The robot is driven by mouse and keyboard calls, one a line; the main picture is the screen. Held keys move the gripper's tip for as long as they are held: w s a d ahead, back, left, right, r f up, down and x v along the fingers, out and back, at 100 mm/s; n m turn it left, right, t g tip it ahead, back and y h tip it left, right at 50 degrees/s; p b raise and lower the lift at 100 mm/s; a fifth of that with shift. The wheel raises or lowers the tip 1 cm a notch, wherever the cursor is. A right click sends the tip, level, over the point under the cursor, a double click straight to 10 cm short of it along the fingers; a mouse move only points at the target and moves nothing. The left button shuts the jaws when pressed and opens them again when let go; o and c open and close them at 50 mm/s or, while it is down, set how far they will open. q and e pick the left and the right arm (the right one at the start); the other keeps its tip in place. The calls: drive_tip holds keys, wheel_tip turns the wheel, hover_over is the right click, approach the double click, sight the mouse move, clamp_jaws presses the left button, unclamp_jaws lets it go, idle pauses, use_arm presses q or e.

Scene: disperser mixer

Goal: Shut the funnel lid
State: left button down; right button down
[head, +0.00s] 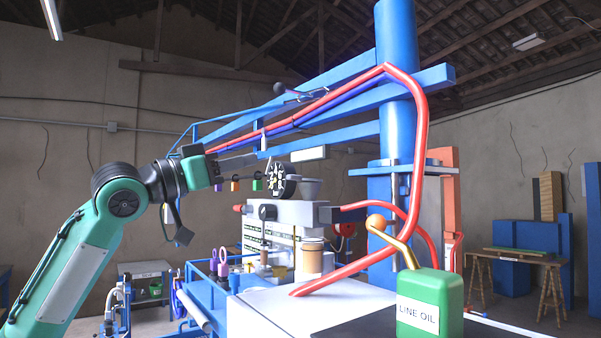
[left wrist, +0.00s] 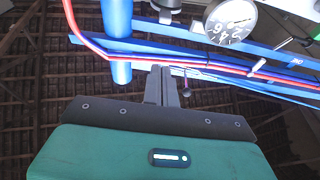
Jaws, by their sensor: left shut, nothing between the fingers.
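A grey funnel-like cup (head: 309,188) sits on top of the white machine, just right of a dark round dial (head: 276,181). I cannot make out clearly which part is its lid or how that lid stands. My left gripper (head: 254,158) comes in from the left, its thin dark fingers shut and empty. It ends left of and a little above the dial, seemingly apart from the cup. In the left wrist view the shut fingers (left wrist: 161,72) point up the picture, nothing between them. My right gripper is not in view.
A blue column (head: 396,80) with long blue beams and a red hose (head: 417,150) stands over the machine (head: 285,215). A green LINE OIL can (head: 430,300) stands front right. A brown-and-white cup (head: 312,257) stands before the machine.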

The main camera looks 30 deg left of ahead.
use_arm(q)
drive_tip(key=r+p, duration=0.1)
wheel_tip(320, 180, up, 2)
drive_tip(key=r+p, duration=0.1)
drive_tip(key=p, duration=0.4)
hover_over(288, 177)
drive_tip(key=f, duration=0.3)
drive_tip(key=s+f, duration=0.1)
drive_tip(key=f, duration=0.1)
drive_tip(key=shift+a, duration=0.25)
drive_tip(key=shift+s, duration=0.15)
drive_tip(key=shift+a, duration=0.1)
drive_tip(key=f+b, duration=0.2)
drive_tip(key=b, duration=0.1)
drive_tip(key=shift+t+h, duration=0.3)
drive_tip(key=shift+t, duration=0.1)
drive_tip(key=shift+s+r, duration=0.1)
